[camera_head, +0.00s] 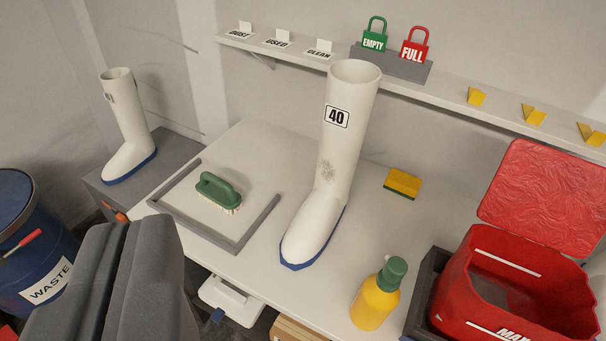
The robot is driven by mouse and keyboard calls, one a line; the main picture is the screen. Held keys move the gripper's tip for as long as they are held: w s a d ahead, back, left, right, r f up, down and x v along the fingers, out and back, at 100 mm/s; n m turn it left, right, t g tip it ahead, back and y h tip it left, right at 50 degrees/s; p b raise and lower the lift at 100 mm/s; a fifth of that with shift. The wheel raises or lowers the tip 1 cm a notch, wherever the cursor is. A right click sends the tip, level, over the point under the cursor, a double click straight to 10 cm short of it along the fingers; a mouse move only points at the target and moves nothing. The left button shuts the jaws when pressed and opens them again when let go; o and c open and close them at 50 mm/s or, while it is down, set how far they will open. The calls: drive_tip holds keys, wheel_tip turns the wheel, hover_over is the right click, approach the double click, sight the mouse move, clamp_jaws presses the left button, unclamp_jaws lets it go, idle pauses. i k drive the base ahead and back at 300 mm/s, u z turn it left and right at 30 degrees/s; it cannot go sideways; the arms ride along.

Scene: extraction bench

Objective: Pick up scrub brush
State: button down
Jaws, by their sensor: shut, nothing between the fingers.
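The scrub brush (219,192) has a green handle and pale bristles. It lies bristles down on the white bench, inside a grey-edged frame (256,228) left of the tall boot. My gripper (134,226) shows at the lower left, large and dark grey. Its fingers are shut with nothing between them. It is apart from the brush, which lies up and to the right of it in the picture. Nothing covers the brush.
A white boot marked 40 (335,140) stands right of the brush, with a yellow bottle (375,303), sponge (403,183) and open red box (462,290) beyond. Another boot (127,120) stands left. A blue waste bin (40,265) is at far left. A shelf (450,101) runs behind.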

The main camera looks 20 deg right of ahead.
sight(217, 191)
drive_tip(key=u, duration=0.05)
drive_tip(key=k, duration=0.35)
drive_tip(key=u, duration=0.35)
drive_tip(key=i, duration=1.7)
drive_tip(key=z, duration=0.7)
